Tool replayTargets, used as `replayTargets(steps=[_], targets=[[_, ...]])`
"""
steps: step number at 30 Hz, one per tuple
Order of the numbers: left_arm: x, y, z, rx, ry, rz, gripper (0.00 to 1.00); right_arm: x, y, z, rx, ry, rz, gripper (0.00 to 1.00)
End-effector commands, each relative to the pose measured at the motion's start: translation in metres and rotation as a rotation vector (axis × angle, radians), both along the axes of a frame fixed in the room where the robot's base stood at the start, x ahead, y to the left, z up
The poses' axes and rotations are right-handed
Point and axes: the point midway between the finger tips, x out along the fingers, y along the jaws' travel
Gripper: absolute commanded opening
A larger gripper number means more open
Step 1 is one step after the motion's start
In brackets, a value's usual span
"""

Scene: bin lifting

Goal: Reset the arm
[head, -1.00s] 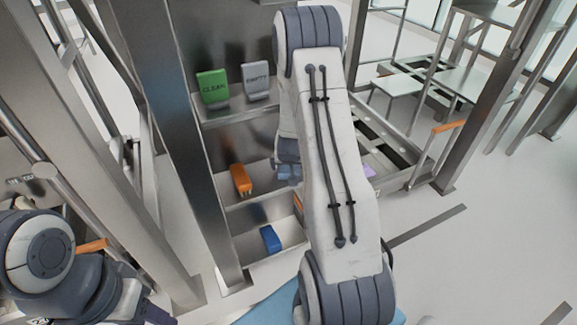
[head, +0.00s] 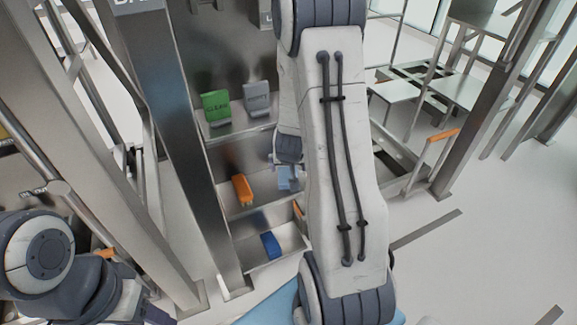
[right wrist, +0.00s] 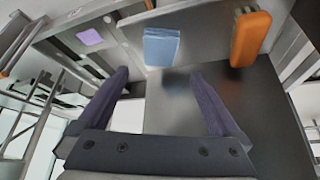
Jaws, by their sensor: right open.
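My right arm rises through the middle of the head view, in front of a metal shelf rack (head: 225,128). My right gripper (head: 287,172) shows partly behind the arm, near the middle shelf. In the right wrist view its two dark purple fingers (right wrist: 160,92) are spread apart with nothing between them. A light blue block (right wrist: 162,47) lies beyond the fingers; it also shows at the gripper in the head view (head: 288,182). My left arm shows at the lower left of the head view, but its gripper fingers are not visible.
A green bin marked CLEAN (head: 216,107) and a grey bin (head: 257,99) stand on the upper shelf. An orange bin (head: 242,190) is on the middle shelf and a blue bin (head: 270,245) on the lower one. Metal posts flank the rack.

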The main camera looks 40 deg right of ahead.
Motion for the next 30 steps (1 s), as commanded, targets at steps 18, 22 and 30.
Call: replayTargets(steps=[18, 22, 30], targets=[[0.0, 0.0, 0.0, 0.0, 0.0, 0.0, 0.5, 0.001, 0.008, 0.004, 0.006, 0.0, 0.02, 1.0], [0.0, 0.0, 0.0, 0.0, 0.0, 0.0, 0.5, 0.002, 0.054, 0.022, 0.047, 0.023, 0.141, 1.0], [0.0, 0.0, 0.0, 0.0, 0.0, 0.0, 0.5, -0.083, 0.198, 0.078, 0.091, 0.249, 0.613, 1.0]])
